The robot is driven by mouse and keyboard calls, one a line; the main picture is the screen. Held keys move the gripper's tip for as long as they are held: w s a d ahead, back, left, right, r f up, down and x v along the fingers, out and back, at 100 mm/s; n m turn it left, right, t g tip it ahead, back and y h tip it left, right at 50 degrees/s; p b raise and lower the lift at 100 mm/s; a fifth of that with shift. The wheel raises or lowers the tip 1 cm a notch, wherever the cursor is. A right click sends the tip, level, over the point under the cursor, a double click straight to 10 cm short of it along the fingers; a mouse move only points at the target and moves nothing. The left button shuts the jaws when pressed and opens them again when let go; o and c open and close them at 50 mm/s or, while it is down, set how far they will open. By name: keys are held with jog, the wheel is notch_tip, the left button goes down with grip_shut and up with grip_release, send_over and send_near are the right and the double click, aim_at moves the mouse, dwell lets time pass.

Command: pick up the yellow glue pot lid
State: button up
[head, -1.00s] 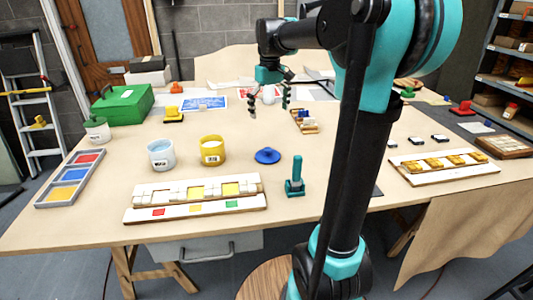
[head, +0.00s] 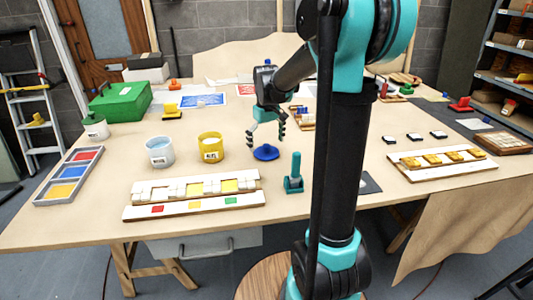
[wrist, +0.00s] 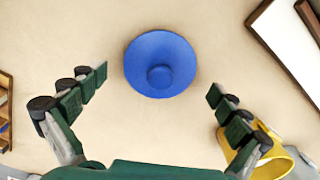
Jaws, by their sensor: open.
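A round blue lid (head: 266,153) with a central knob lies flat on the table, right of the yellow glue pot (head: 211,149). I see no yellow lid there. The yellow pot stands upright and open. My gripper (head: 266,139) is open and empty, pointing down above the blue lid. In the wrist view the blue lid (wrist: 161,62) lies at top centre, between and slightly beyond the two spread fingertips of my gripper (wrist: 158,84). The yellow pot (wrist: 275,168) shows at the lower right, partly hidden by a finger.
A white pot (head: 160,153) stands left of the yellow pot. A mosaic panel (head: 195,202) lies in front, and a teal hand tool (head: 294,176) stands right of it. A small tray with blocks (head: 306,122) lies behind right. Bare table surrounds the blue lid.

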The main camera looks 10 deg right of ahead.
jog(key=shift+f, duration=0.7)
jog(key=shift+c, duration=0.5)
jog(key=c, duration=1.3)
